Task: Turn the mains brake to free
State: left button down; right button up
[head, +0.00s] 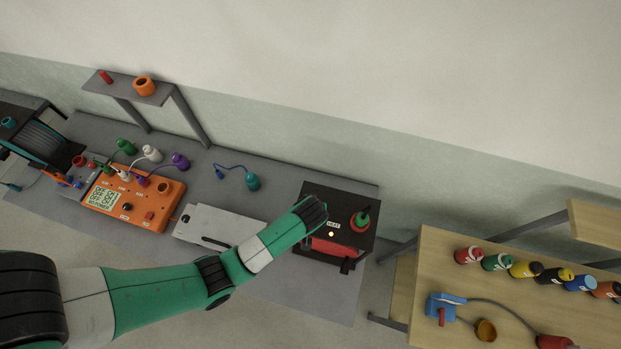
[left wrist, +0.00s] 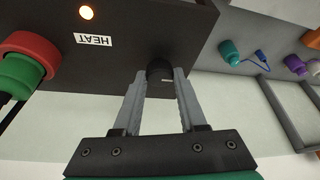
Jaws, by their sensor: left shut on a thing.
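My left gripper (left wrist: 160,82) is shut on a small black knob (left wrist: 159,68) on the face of a dark box. In the left wrist view its two grey fingers lie on either side of the knob. The knob's pointer and setting cannot be read; a small white mark beside it is partly covered. In the head view my left arm reaches the dark box (head: 345,199), and its wrist hides the knob and fingertips. I cannot make out any writing that names a mains brake. My right gripper is in neither view.
The box has a HEAT label (left wrist: 94,41), a lit lamp (left wrist: 86,12) and a green-and-red part (left wrist: 25,65). An orange meter (head: 129,203), a pale panel (head: 215,226) and several small bottles stand to the left. A wooden table (head: 440,262) with coloured jars is at right.

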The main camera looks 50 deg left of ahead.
pick_arm(q)
jog(key=shift+n, duration=0.4)
jog(key=n+g, duration=0.1)
jog(key=n, duration=0.1)
jog(key=n+g+y, duration=0.1)
jog(key=n, duration=0.2)
jog(key=shift+w+d+r, duration=0.1)
jog(key=shift+w, duration=0.1)
jog(key=n+g, duration=0.1)
jog(key=n, duration=0.2)
jog(key=n+g, duration=0.1)
jog(key=n, duration=0.1)
jog(key=shift+w+n, duration=0.15)
jog(key=shift+n, duration=0.25)
jog(key=shift+n+g+h+b, duration=0.3)
jog(key=shift+n+g+b, duration=0.25)
jog(key=shift+n, duration=0.65)
jog(key=shift+w+n+g+b, duration=0.1)
jog(key=shift+n+g+b, duration=0.15)
jog(key=shift+n+b, duration=0.9)
jog(key=shift+n, duration=0.15)
jog(key=shift+c, duration=2.3)
grip_release()
